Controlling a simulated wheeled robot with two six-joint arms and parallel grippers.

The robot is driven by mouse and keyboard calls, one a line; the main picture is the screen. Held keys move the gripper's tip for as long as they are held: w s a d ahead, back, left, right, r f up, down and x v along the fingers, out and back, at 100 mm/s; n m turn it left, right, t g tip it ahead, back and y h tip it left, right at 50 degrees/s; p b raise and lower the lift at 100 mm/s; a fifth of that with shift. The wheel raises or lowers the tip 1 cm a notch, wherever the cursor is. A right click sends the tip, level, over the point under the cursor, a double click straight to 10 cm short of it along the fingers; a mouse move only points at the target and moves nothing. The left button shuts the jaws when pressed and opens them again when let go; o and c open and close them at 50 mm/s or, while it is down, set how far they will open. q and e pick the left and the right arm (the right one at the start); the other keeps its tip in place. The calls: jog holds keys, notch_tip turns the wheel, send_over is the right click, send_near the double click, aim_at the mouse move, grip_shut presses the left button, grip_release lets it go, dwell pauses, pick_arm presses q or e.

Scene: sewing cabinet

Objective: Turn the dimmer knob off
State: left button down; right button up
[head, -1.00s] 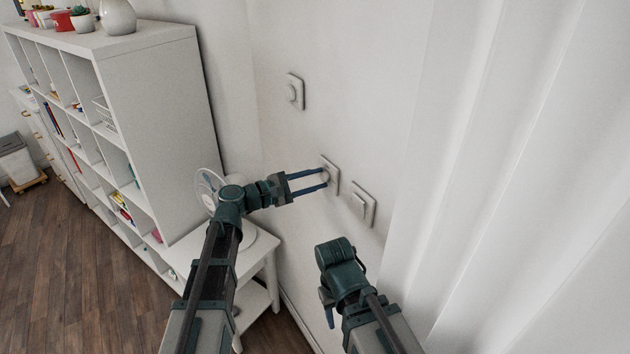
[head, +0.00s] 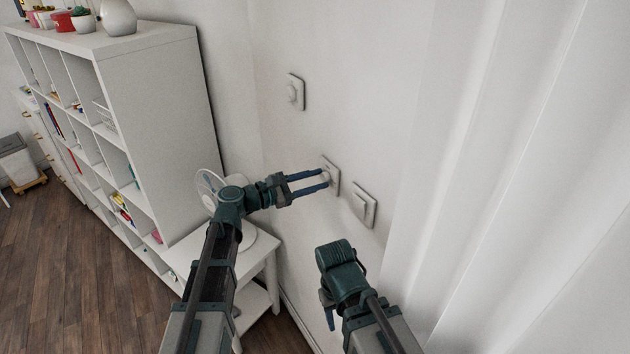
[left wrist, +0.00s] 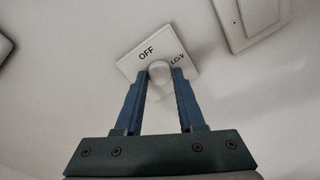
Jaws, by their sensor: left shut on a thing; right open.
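The dimmer (head: 332,174) is a white square plate on the wall, in the middle of a row of wall fittings. In the left wrist view its plate (left wrist: 142,55) reads "OFF" at the top and another label, partly covered and hard to read, at the right. Its round white knob (left wrist: 159,70) sits between the fingertips. My left gripper (head: 326,178) reaches across from the left and is shut on the knob, one blue finger on each side. Which mark the knob points to cannot be told. My right gripper (head: 330,317) hangs low near the wall, empty, mostly hidden behind its own wrist.
A white curtain (head: 500,180) hangs at the right. A white shelf (head: 155,120), small table (head: 262,258) and fan (head: 208,183) stand left.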

pick_arm(q)
jog(key=c, duration=0.5)
grip_release()
jog(key=v, duration=1.3)
jog(key=shift+s+a+p, duration=0.3)
